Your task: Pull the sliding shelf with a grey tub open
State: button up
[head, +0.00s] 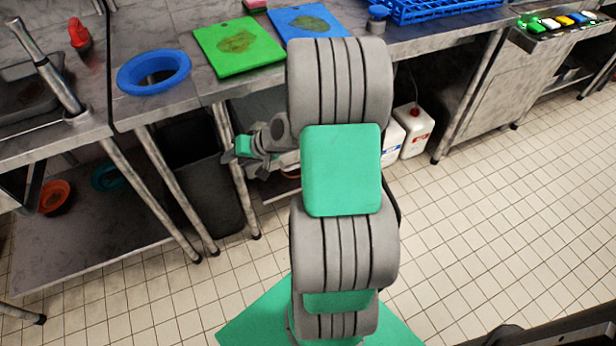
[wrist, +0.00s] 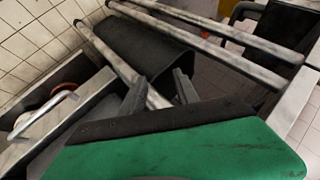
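A sliding shelf (wrist: 60,125) with a pale bar handle (wrist: 42,118) on its metal front is at the left of the wrist view. In the head view, part of a low metal shelf (head: 279,188) shows under the counter, mostly behind my arm. I cannot make out a grey tub on it; a small brownish round thing (wrist: 36,101) shows behind the handle. My gripper (wrist: 160,82) has its two fingers apart with nothing between them. It is to the right of the handle in the wrist view and does not touch it.
A dark bin (head: 203,180) stands under the counter, left of my gripper; it also shows in the wrist view (wrist: 150,48). Metal table legs (head: 150,190) stand close by. White canisters (head: 414,132) stand right of my arm. Tiled floor (head: 480,230) is clear at the right.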

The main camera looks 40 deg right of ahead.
jog(key=d+f+m+t+b, duration=0.35)
jog(key=d+f, duration=0.35)
jog(key=f, duration=0.3)
jog(key=s+d+f+m+t+h+b, duration=0.2)
jog(key=s+d+f+m+h, duration=0.15)
jog(key=d+f+m, duration=0.35)
jog(key=s+d+f+m+t+h+b, duration=0.2)
jog(key=s+d+f+m+h+b, duration=0.25)
jog(key=d, duration=0.55)
jog(key=shift+m+g+h, duration=0.25)
jog(key=shift+m+h, duration=0.05)
jog(key=shift+m, duration=0.1)
jog(key=x, duration=0.5)
jog(key=a+p+x, duration=0.1)
jog(key=x, duration=0.2)
jog(key=shift+w+d+r, duration=0.1)
jog(key=shift+w+r, duration=0.15)
jog(key=shift+w, duration=0.1)
jog(key=shift+c, duration=0.5)
grip_shut()
